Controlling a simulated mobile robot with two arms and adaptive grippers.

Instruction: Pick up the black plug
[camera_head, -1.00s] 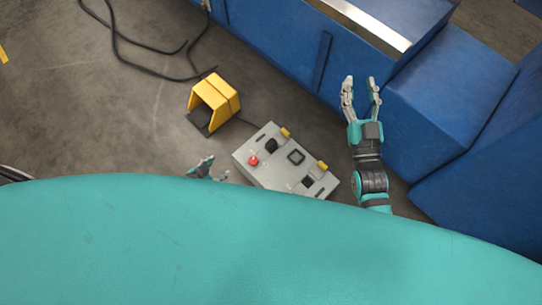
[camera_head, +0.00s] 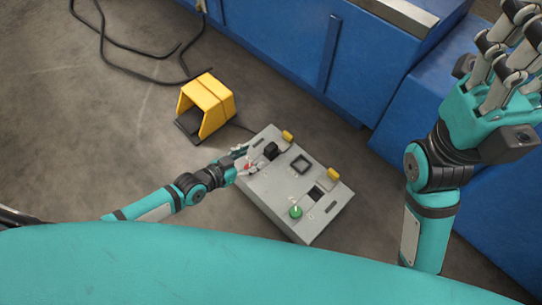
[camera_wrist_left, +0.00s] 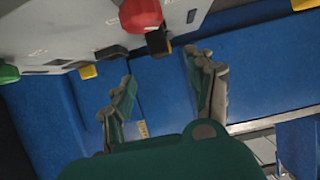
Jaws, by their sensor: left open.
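A grey control box (camera_head: 262,195) stands on the floor in the middle of the head view. A black block, which looks like the black plug (camera_head: 271,150), sits on its top; it seems to show in the left wrist view (camera_wrist_left: 158,43), beside a red button (camera_wrist_left: 140,14). My left gripper (camera_head: 242,156) is at the box's left edge, by the red button and just left of the plug, not around it. Its two fingers (camera_wrist_left: 165,95) are apart with nothing between them. My right gripper (camera_head: 512,55) is raised at the right, fingers spread, partly cut off by the frame edge.
The box also carries a green button (camera_head: 295,211) and yellow blocks (camera_head: 333,174). A yellow pedal housing (camera_head: 207,105) stands behind it. A black cable (camera_head: 125,60) lies on the floor. Blue machinery (camera_head: 290,40) fills the back and right.

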